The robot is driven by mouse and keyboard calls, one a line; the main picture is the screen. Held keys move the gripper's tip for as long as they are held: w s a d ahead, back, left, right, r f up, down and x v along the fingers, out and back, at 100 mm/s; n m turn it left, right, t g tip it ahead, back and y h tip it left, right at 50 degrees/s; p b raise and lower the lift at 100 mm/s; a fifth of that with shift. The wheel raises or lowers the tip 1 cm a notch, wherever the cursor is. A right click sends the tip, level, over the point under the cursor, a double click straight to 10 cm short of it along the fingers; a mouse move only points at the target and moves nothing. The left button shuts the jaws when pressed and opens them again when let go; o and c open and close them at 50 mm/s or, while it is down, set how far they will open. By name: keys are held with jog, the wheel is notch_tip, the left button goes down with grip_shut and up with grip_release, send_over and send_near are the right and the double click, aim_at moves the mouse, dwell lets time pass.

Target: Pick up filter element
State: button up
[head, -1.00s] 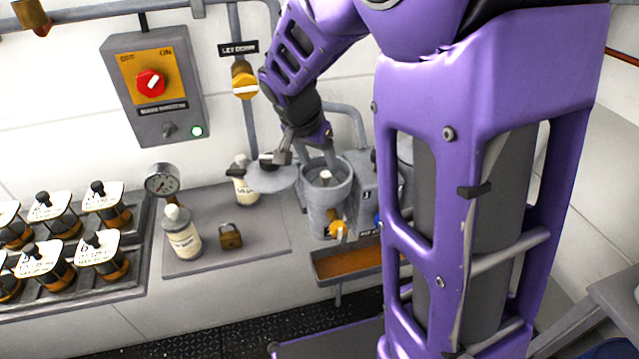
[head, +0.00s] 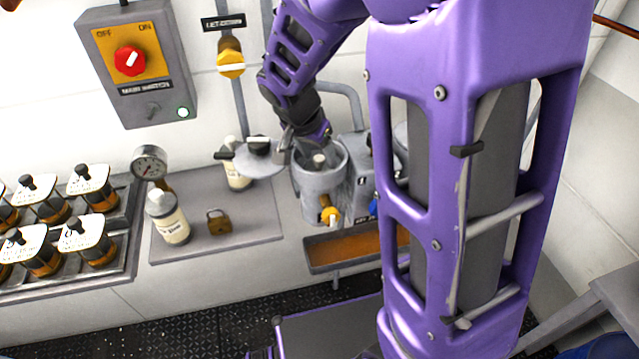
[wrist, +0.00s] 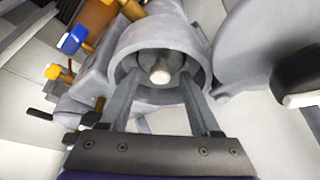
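The filter element shows as a pale rounded knob inside the grey cylindrical housing; I see it in the head view (head: 319,160) and in the wrist view (wrist: 161,72). The housing (head: 317,197) is open at the top, and its rim rings the element in the wrist view (wrist: 122,62). My gripper (wrist: 158,82) is open, its two fingers apart on either side of the knob and reaching to the housing mouth. The fingers appear empty, with a gap around the knob. In the head view my gripper is partly hidden at the housing's far rim. The element's lower body is hidden.
A round grey lid (head: 260,163) with a black knob sits swung out left of the housing. A white bottle (head: 167,222), a padlock (head: 219,223) and a gauge (head: 149,163) are farther left. An orange-bottomed tray (head: 340,250) lies below the housing.

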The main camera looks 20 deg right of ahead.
grip_shut()
dwell(1.2)
